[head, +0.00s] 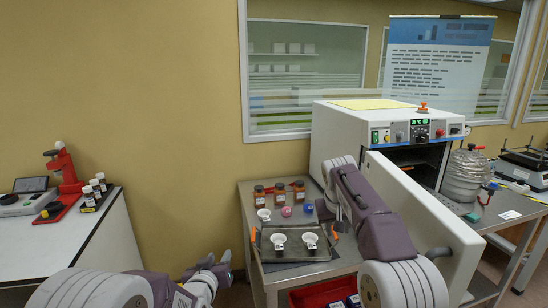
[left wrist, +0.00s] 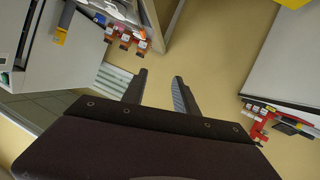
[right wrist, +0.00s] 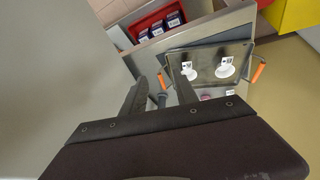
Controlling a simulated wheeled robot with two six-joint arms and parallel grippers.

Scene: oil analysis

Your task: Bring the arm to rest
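My left gripper (head: 212,268) is at the lower left in the head view, in the air in front of the yellow wall. Its two fingers stand apart in the left wrist view (left wrist: 160,92), with nothing between them. My right arm reaches over the small table, and its forearm hides part of the tabletop. The right gripper is hard to make out in the head view. In the right wrist view its fingers (right wrist: 160,92) are apart, beside the dark tray (right wrist: 205,68). A small dark object shows in the gap, but it does not look gripped.
The tray (head: 268,256) carries two white cups. Brown jars (head: 279,195) stand behind it. A white oven (head: 350,132) has its door (head: 425,215) swung out close to my right arm. A red bin (head: 322,293) sits below. A white bench (head: 75,240) is at left.

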